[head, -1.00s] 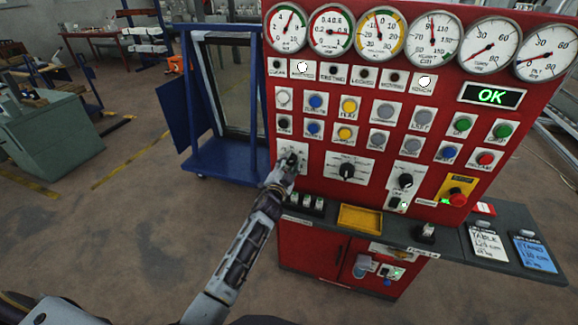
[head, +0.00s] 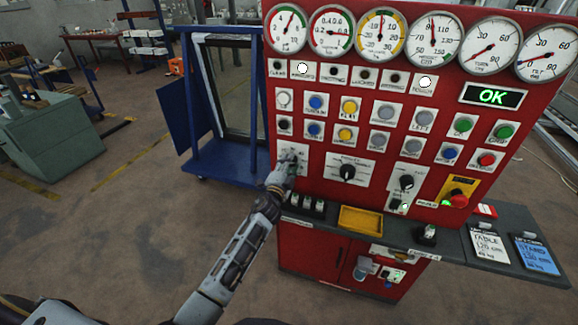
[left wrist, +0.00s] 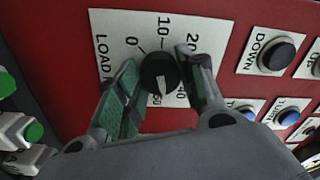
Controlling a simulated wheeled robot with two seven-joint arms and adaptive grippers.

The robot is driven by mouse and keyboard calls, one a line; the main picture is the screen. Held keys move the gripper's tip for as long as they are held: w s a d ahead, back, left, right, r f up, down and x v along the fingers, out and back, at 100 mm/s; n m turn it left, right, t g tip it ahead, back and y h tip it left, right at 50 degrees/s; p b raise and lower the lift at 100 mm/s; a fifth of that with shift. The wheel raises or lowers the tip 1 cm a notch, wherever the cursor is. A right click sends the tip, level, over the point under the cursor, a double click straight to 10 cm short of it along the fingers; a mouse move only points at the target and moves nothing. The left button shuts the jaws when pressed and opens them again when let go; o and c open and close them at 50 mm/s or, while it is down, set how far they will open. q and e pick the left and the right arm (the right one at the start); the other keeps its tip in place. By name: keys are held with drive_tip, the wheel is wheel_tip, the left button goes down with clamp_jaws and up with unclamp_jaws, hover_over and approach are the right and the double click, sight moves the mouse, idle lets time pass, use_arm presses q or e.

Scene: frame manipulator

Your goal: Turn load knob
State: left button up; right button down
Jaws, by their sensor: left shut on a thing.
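The load knob (left wrist: 158,70) is a round black knob on a white plate (left wrist: 113,25) marked LOAD, with numbers around it. A white mark on the knob points toward the lower part of the scale in the left wrist view. My left gripper (left wrist: 166,80) is shut on the knob, one finger on each side of it. In the head view my left gripper (head: 290,166) is at the lower left of the red panel (head: 315,180) and hides most of the knob. My right gripper is not in view.
A second black knob (head: 347,172) sits to the right, with another (head: 406,182) beyond it. Push buttons and gauges fill the panel above. A grey shelf (head: 455,252) with a yellow tray (head: 360,218) juts out below. A blue frame rack (head: 222,160) stands left.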

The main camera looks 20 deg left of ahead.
use_arm(q)
drive_tip(key=o, duration=1)
drive_tip(key=shift+s+a+f, duration=0.1)
drive_tip(key=shift+s+f, duration=0.05)
drive_tip(key=shift+s, duration=2.85)
drive_tip(key=shift+s+f, duration=0.15)
drive_tip(key=shift+s, duration=2.85)
drive_tip(key=shift+n, duration=0.3)
